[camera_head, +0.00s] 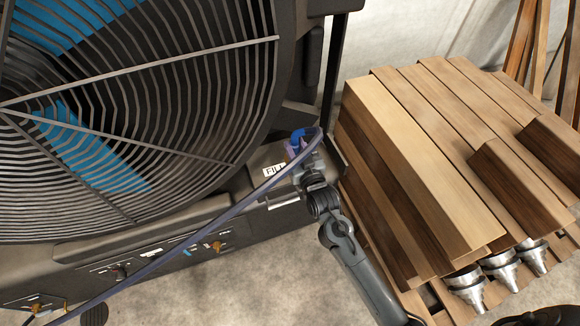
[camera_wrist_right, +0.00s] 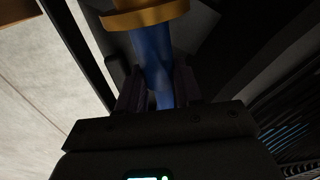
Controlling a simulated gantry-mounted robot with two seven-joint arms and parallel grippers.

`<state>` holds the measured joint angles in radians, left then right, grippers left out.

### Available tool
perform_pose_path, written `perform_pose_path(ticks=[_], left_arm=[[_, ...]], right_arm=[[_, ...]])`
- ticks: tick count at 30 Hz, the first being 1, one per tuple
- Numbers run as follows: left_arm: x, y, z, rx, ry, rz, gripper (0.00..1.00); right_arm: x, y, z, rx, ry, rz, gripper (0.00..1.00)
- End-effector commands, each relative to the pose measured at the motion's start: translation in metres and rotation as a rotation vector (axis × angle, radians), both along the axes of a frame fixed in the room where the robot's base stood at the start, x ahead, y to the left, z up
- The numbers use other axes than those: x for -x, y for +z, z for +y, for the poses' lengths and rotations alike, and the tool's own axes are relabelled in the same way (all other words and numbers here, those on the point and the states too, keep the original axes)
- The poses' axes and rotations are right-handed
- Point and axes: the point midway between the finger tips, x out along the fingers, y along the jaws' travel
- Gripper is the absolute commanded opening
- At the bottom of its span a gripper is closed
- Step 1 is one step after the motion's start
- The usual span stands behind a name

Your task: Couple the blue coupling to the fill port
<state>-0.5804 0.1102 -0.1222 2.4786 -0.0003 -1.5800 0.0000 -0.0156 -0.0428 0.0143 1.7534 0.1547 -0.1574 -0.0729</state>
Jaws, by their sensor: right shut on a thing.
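The blue coupling (camera_head: 302,136) is at the corner of the black fan housing, just beside the white FILL label (camera_head: 274,170). My right gripper (camera_head: 304,151) is shut on it; in the right wrist view the blue body (camera_wrist_right: 154,62) sits between the two fingers (camera_wrist_right: 157,92). A brass-coloured ring (camera_wrist_right: 147,14) lies at the far end of the blue body. I cannot tell whether the ring belongs to the fill port or whether the two are joined. The port itself is hidden in the head view. My left gripper is not in view.
A blue-grey hose (camera_head: 215,222) runs from the coupling down to the lower left, across the fan (camera_head: 140,110) and its control panel (camera_head: 150,255). A stack of wooden beams (camera_head: 420,150) stands close on the right, with several metal cones (camera_head: 502,268) at its front. Bare floor (camera_head: 265,285) lies below.

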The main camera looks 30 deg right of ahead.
Motion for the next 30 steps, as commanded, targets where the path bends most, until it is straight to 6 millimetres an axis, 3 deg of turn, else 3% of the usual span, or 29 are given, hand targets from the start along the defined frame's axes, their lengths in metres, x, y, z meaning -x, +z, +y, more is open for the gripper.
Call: perform_pose_path(ticks=[1, 12, 21, 30], left_arm=[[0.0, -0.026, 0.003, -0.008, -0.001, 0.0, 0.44], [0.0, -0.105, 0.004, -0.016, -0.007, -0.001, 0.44], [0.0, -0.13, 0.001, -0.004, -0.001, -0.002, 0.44], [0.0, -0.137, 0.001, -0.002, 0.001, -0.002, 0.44]], right_arm=[[-0.01, -0.017, -0.013, 0.001, -0.028, -0.008, 0.0], [-0.056, -0.054, -0.099, -0.002, -0.226, -0.009, 0.0], [-0.069, -0.062, -0.133, -0.005, -0.304, -0.006, 0.0], [-0.07, -0.066, -0.138, -0.006, -0.318, -0.005, 0.0]])
